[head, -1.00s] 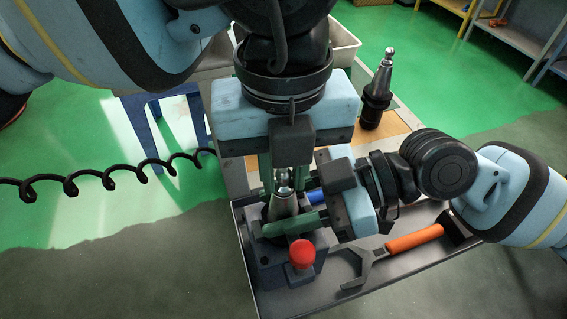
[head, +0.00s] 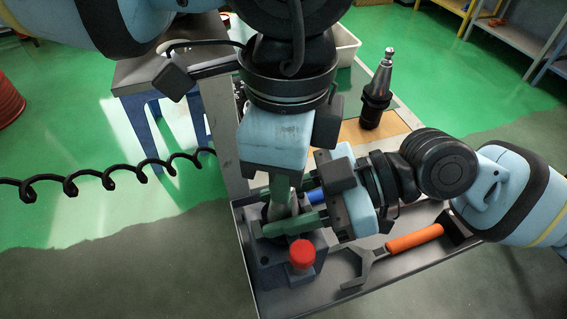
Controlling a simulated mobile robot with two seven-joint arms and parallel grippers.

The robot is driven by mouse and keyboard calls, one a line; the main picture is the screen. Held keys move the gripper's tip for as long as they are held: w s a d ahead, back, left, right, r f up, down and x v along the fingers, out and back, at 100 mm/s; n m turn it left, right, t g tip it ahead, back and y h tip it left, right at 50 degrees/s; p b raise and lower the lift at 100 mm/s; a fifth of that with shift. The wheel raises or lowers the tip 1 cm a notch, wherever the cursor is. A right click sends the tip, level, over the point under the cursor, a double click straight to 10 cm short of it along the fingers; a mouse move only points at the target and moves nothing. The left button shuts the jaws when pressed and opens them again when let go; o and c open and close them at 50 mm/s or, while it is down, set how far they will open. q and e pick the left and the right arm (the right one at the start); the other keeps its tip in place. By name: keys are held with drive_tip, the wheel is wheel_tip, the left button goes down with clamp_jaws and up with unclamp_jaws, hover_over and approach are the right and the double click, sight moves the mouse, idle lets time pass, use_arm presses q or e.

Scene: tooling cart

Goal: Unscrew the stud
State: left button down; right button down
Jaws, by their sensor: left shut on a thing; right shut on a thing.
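A grey tapered tool holder (head: 277,211) stands upright in a dark fixture block (head: 264,262) with a red knob (head: 302,252). The stud at its top is hidden now behind the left fingers. My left gripper (head: 282,194) comes down from above and is shut on the stud, its body turned about the vertical. My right gripper (head: 282,216) reaches in level from the right, its green fingers around the tapered holder and shut on it. The exact contact of both is partly hidden.
A wrench with an orange handle (head: 414,238) lies in the dark tray (head: 345,292) right of the fixture. Another tool holder (head: 377,92) stands upright on the cart behind. A blue item (head: 315,195) shows partly behind the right gripper. A black coiled cable (head: 110,177) hangs at left.

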use_arm(q)
drive_tip(key=shift+s+n, duration=0.1)
drive_tip(key=shift+n, duration=0.4)
drive_tip(key=c, duration=1.3)
unclamp_jaws()
drive_tip(key=shift+r, duration=2.3)
drive_tip(key=shift+c, duration=0.4)
